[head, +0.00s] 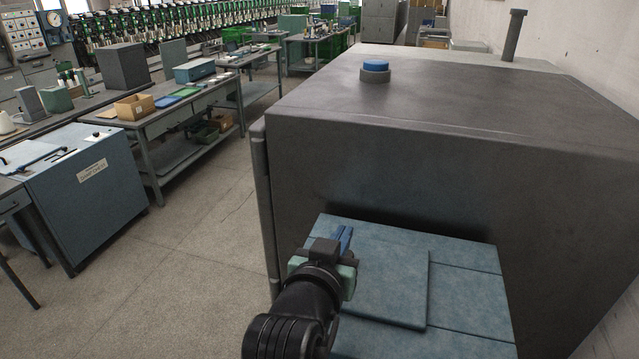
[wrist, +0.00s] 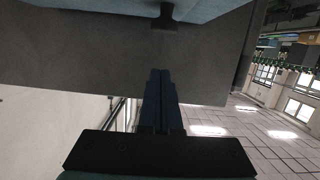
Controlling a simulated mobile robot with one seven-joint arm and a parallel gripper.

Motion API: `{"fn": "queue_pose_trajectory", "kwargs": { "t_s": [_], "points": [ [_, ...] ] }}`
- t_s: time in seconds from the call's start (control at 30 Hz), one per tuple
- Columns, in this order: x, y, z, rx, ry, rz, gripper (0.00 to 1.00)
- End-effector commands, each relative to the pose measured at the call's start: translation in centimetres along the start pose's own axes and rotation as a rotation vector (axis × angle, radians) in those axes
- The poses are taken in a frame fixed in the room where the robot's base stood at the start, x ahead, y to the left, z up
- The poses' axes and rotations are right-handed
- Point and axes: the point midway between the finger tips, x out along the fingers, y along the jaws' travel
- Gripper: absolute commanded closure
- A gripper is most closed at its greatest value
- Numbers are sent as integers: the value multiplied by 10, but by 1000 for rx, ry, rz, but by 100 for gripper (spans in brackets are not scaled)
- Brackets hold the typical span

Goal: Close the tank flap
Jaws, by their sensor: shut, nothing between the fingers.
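The tank appears to be the large dark grey box (head: 400,110) filling the right of the head view, with a blue cap on top. A blue-grey panelled surface (head: 465,300) lies at its near side. A raised square plate (head: 390,285) on it may be the flap; I cannot tell whether it is open. My gripper (head: 343,238) is at the left edge of this surface, fingers shut and empty, pointing towards the tank's front wall. In the wrist view the shut fingers (wrist: 160,85) overlap a grey face (wrist: 90,55) with a dark knob (wrist: 166,18); contact is unclear.
A blue cabinet (head: 85,190) and workbenches (head: 190,110) with boxes stand at the left. Open floor (head: 200,240) lies between them and the tank. A pipe (head: 514,35) rises from the tank top near the right wall.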

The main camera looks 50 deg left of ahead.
Motion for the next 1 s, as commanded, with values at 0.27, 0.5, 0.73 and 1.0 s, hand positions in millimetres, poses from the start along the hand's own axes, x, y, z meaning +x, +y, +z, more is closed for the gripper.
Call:
{"fn": "queue_pose_trajectory", "kwargs": {
  "t_s": [0.27,0.5,0.73,1.0],
  "points": [
    [-52,0,4,1,2,0,100],
    [-87,0,1,2,1,-1,100],
    [-100,1,0,0,0,0,100],
    [-100,5,-4,2,14,8,100]
  ]
}}
